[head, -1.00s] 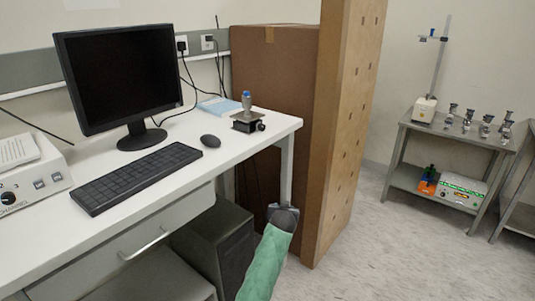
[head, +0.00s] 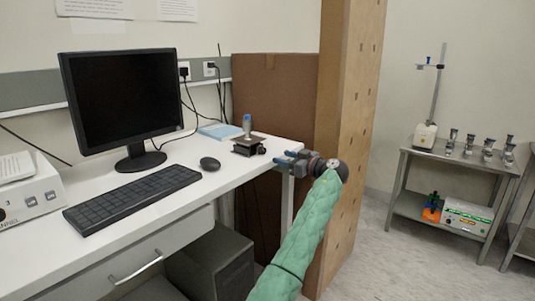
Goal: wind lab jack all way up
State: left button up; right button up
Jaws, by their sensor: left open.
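The lab jack (head: 247,150) is a small dark device near the right end of the white desk, looking low. A small round dark knob (head: 262,150) is on its right side, facing the desk's right edge. A small blue-topped bottle (head: 247,126) stands upright on it. My left gripper (head: 280,160), on a green-sleeved arm, is at the desk's right edge, right of the jack and apart from it. It is open and points left toward the knob side; nothing shows between its fingers. My right gripper is out of view.
A monitor (head: 123,98), keyboard (head: 132,196) and mouse (head: 210,164) are on the desk left of the jack. A light blue pad (head: 220,131) lies behind. A tall cardboard box (head: 275,95) and a wooden panel (head: 345,100) stand close to my arm.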

aim_at(264, 151)
pick_arm(q)
jog(key=shift+n+y, duration=0.3)
jog(key=shift+n, duration=0.2)
jog(key=shift+s+p+x, duration=0.2)
jog(key=shift+p+x, duration=0.2)
jog(key=shift+x, duration=3.45)
jog(key=shift+a, duration=0.2)
jog(key=c, duration=1)
